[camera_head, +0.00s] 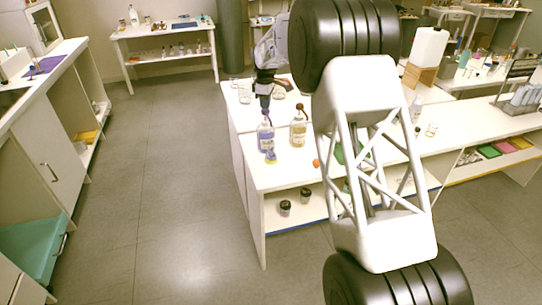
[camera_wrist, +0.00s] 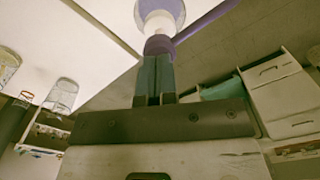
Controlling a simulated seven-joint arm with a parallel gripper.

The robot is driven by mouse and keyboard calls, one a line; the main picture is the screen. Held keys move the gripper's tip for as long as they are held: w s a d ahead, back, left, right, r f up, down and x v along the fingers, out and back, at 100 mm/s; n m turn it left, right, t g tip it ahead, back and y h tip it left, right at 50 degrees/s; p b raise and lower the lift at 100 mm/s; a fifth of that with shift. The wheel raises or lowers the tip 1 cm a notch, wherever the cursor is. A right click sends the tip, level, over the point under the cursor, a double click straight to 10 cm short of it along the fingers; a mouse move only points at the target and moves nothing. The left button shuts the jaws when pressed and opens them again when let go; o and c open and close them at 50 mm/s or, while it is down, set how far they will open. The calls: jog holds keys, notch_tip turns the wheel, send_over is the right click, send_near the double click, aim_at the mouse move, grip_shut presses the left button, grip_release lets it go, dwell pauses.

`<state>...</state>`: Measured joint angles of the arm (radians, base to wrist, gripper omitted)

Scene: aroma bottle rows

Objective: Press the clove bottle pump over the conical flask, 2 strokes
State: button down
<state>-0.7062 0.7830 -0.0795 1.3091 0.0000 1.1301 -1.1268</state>
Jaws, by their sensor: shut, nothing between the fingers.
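A bottle of violet-blue liquid with a purple pump (camera_head: 266,135) stands near the left edge of the white bench. No label is readable, so I cannot confirm which bottle is clove. My gripper (camera_head: 265,104) points down directly above that pump, fingers together and empty. In the wrist view, the closed fingertips (camera_wrist: 154,62) are at the purple pump head (camera_wrist: 159,45), with its purple spout (camera_wrist: 206,20) reaching up right; I cannot tell whether they touch.
An amber bottle with a dark pump (camera_head: 298,127) stands close to the right. Glass beakers (camera_head: 244,93) stand behind. An orange ball (camera_head: 316,163) lies near the bench's front. My arm hides part of the bench to the right. Open floor (camera_head: 180,170) lies left.

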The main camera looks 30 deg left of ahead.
jog(key=shift+r, duration=0.7)
dwell(0.4)
jog(key=shift+r, duration=3)
